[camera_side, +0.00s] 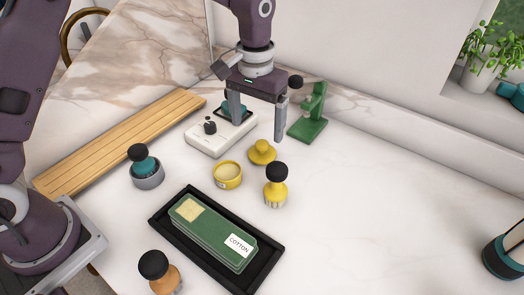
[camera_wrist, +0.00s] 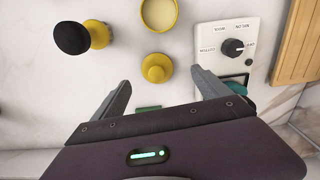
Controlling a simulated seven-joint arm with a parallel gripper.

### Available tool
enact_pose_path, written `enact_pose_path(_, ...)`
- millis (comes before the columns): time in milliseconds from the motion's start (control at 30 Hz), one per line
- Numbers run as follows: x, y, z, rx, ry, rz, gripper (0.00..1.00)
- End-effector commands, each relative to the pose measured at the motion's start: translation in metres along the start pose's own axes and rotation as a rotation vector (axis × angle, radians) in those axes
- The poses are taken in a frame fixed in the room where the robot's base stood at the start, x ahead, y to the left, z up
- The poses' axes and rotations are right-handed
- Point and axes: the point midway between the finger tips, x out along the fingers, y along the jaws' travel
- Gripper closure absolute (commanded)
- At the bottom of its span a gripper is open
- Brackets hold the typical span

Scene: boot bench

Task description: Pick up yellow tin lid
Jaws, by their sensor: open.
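The yellow tin lid (camera_side: 262,152) lies on the marble bench with its round knob up. In the wrist view the lid (camera_wrist: 156,68) sits just beyond the gap between the fingertips. The open yellow tin (camera_side: 228,174), with pale contents, stands beside it; it also shows at the top of the wrist view (camera_wrist: 158,14). My gripper (camera_side: 257,128) is open and empty, pointing down, a little behind and above the lid. Both fingers also show in the wrist view (camera_wrist: 160,80), spread wider than the lid, with nothing between them touching.
A white dial box (camera_side: 211,133) is close on the left, a green stand (camera_side: 309,120) behind right. A black-knobbed yellow brush (camera_side: 276,188) stands in front of the lid. A black tray (camera_side: 190,243) with green cloths is nearer.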

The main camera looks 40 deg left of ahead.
Motion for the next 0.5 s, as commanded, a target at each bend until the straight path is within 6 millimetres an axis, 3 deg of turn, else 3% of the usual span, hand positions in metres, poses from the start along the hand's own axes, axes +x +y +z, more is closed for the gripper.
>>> enact_pose_path(400,0.066,0.009,-0.005,-0.001,-0.005,-0.002,0.14)
enact_pose_path(500,0.072,0.009,-0.005,-0.001,-0.003,-0.002,0.14)
